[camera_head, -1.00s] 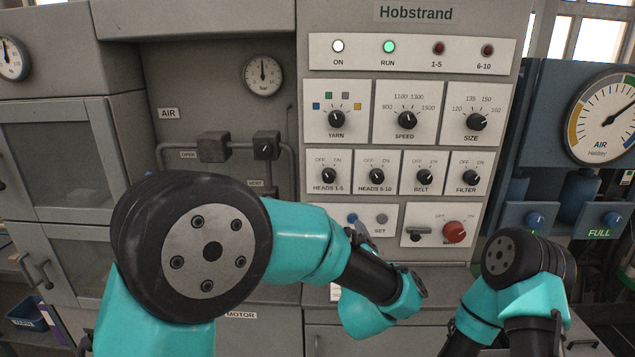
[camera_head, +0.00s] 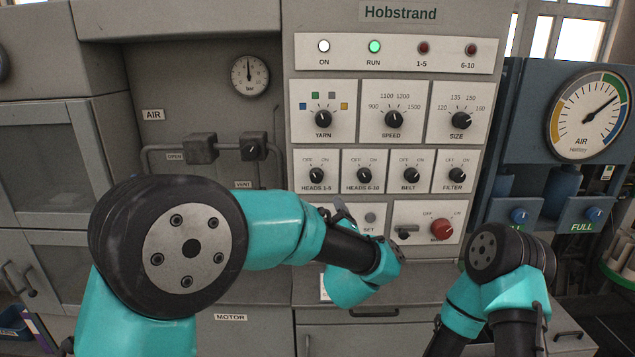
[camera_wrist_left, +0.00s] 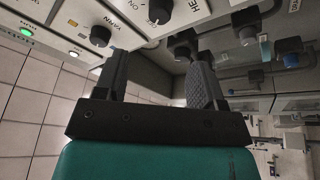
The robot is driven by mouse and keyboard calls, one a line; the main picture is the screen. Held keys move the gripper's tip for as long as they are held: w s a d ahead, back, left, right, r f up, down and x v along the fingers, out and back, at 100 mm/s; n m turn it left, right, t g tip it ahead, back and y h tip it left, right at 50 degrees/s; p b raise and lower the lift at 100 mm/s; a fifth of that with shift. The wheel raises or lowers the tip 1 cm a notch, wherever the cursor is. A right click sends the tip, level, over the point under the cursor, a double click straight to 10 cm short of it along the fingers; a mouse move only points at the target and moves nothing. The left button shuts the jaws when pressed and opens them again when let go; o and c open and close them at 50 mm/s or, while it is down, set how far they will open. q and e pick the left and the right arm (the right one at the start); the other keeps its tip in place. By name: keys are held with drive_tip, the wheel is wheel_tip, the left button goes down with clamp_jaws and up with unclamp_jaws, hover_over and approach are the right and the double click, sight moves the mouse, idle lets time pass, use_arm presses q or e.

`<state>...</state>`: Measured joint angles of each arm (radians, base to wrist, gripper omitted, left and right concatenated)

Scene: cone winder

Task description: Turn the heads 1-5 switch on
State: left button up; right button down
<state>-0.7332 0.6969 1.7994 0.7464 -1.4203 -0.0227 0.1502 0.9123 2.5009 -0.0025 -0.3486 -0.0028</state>
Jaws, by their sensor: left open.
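The HEADS 1-5 switch (camera_head: 316,175) is a black knob in the lower row of the panel, left of the HEADS 6-10 switch (camera_head: 362,175). Its pointer appears to lean up-left, toward OFF. My left gripper (camera_head: 338,210) is just below and right of it, partly hidden by my arm. In the left wrist view the open fingers (camera_wrist_left: 155,72) are empty, pointing up toward the panel. A black knob beside the lettering "HE" (camera_wrist_left: 160,12) lies beyond the fingertips, apart from them. My right arm shows at lower right, but its gripper is out of sight.
The 1-5 lamp (camera_head: 423,48) and 6-10 lamp (camera_head: 471,49) are dark red; the RUN lamp (camera_head: 375,46) glows green. The YARN knob (camera_head: 323,119) is above. The red main switch (camera_head: 442,229) is to the right. Pipes with a valve (camera_head: 253,147) stand at left.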

sight(317, 179)
use_arm(q)
drive_tip(key=x, duration=1.2)
drive_tip(key=shift+c, duration=0.4)
drive_tip(key=c, duration=0.8)
drive_tip(key=shift+c, duration=0.2)
